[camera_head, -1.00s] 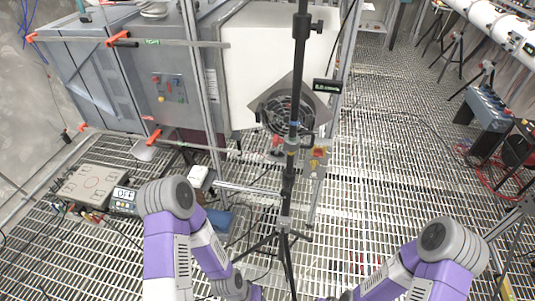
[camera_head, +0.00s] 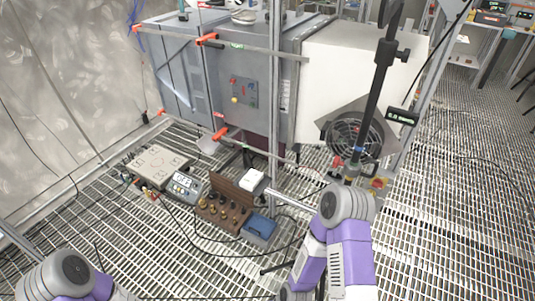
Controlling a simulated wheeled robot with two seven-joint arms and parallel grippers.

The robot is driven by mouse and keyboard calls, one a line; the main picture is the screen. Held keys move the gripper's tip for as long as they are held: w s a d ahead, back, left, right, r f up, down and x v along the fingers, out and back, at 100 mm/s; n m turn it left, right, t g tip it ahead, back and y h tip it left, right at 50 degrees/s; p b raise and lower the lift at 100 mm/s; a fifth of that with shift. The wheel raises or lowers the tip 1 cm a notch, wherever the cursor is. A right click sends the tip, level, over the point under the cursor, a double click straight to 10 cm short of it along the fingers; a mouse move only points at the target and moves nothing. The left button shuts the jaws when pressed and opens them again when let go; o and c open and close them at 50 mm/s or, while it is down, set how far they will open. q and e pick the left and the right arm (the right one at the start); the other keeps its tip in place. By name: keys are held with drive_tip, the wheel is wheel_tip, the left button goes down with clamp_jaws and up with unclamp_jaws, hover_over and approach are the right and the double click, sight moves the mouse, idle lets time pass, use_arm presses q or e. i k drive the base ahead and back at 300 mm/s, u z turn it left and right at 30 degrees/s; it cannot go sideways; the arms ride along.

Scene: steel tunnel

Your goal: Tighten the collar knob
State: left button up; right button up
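A black stand pole (camera_head: 377,85) rises in front of the fan at the right of the middle. A collar with a side knob (camera_head: 403,54) sits on its upper part, the knob pointing right. Whether the knob is tight cannot be seen. The lower part of the stand is hidden behind my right arm. My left arm shows only at the bottom left corner and my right arm at the bottom centre right.
A grey cabinet (camera_head: 235,75) and a white box (camera_head: 355,70) stand behind the pole, with a round fan (camera_head: 352,140). A small digital display (camera_head: 402,116) is beside it. A wooden rack (camera_head: 222,205), a blue box (camera_head: 260,228) and cables lie on the grating. Grating at right is open.

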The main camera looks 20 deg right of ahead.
sight(337, 162)
drive_tip(key=u, duration=0.35)
drive_tip(key=i, duration=1)
drive_tip(key=z, duration=0.15)
drive_tip(key=k, duration=0.95)
drive_tip(key=z, duration=1.85)
drive_tip(key=i, duration=0.5)
drive_tip(key=u, duration=0.05)
